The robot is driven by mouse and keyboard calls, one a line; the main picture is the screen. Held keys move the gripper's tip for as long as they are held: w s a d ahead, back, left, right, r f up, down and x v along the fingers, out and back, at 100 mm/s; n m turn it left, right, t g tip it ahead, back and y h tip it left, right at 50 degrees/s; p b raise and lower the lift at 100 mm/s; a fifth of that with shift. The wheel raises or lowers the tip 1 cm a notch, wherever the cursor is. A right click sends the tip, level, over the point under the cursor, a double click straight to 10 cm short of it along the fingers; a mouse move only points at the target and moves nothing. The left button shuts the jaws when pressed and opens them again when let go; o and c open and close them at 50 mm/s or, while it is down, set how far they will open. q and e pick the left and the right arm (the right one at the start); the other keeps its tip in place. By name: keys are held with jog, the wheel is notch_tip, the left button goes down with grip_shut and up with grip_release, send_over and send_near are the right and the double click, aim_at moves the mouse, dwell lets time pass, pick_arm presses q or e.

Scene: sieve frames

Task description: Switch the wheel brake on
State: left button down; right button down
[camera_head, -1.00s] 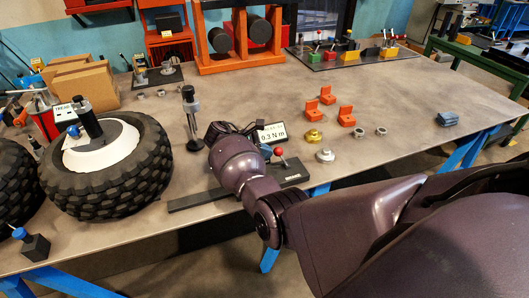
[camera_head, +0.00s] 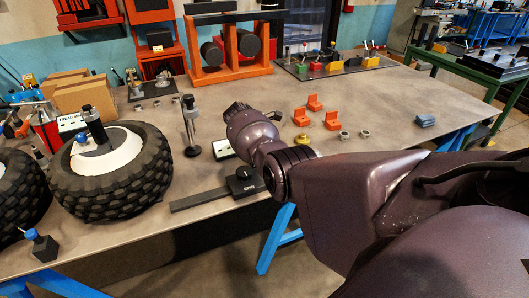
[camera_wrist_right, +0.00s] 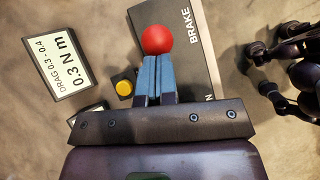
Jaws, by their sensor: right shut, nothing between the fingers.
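The brake's red ball knob (camera_wrist_right: 157,40) shows in the right wrist view, just past my right gripper's blue fingertips (camera_wrist_right: 155,60). The fingers are together and empty; I cannot tell whether they touch the knob. The knob stands over a dark plate (camera_wrist_right: 188,55) printed "BRAKE", with a partly covered word ending in N. In the head view the brake's black base (camera_head: 243,184) shows at the table's front edge, but my right arm hides the knob. My left gripper is not in view.
A drag sign reading 0.3 N m (camera_wrist_right: 62,70) and a yellow button (camera_wrist_right: 124,88) lie left of the fingers. A black stand (camera_head: 190,125) stands between wheel and arm. Orange blocks (camera_head: 314,102) and metal rings (camera_head: 344,135) lie to the right.

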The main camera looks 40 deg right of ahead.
jog(key=d, duration=0.1)
jog(key=d+y+p, duration=0.1)
jog(key=s+d+r+y, duration=0.1)
jog(key=shift+p, duration=0.35)
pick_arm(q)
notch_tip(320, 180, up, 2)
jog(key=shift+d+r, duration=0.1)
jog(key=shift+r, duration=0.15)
pick_arm(e)
jog(key=d, duration=0.1)
jog(key=d+y, duration=0.1)
jog(key=d+t+y, duration=0.1)
jog(key=shift+s+d+f, duration=0.15)
jog(key=shift+s+f, duration=0.1)
jog(key=shift+s, duration=0.05)
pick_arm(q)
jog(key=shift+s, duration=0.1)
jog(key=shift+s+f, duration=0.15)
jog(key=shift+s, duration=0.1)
pick_arm(e)
jog(key=shift+d, duration=0.1)
jog(key=shift+r, duration=0.1)
